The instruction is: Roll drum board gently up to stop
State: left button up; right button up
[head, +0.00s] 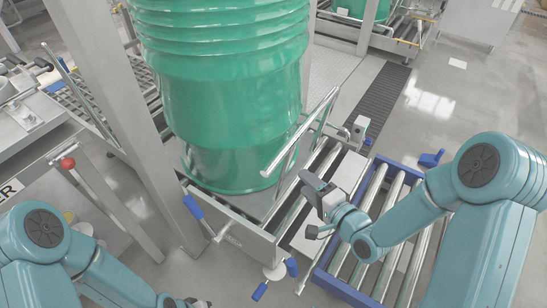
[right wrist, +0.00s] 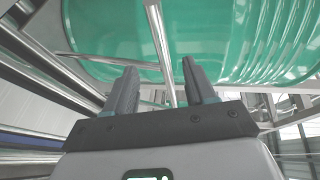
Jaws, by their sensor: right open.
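A large green ribbed drum (head: 235,110) stands upright at the upper middle of the head view. It also fills the top of the right wrist view (right wrist: 230,40). It stands on a low grey metal base (head: 250,236) with rollers; a board under it is mostly hidden, and I cannot pick out the stop. A bright metal bar (head: 300,132) slants up beside the drum. My right gripper (head: 310,204) is open, right of the drum's foot. In the right wrist view, a thin bar (right wrist: 160,50) shows between its fingertips, apparently beyond them. My left gripper (head: 185,302) barely shows at the bottom edge.
A blue-framed roller conveyor (head: 325,284) lies under my right arm. Blue-handled levers (head: 193,207) stick out at the base's front. A steel post (head: 118,100) stands left of the drum. A red-knobbed lever (head: 67,162) is at the left. Open floor (head: 440,100) lies at upper right.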

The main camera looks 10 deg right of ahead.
jog(key=b+x, duration=0.2)
jog(key=x, duration=1.4)
jog(key=shift+b, duration=0.35)
dwell(0.4)
jog(key=shift+f, duration=0.1)
grip_shut()
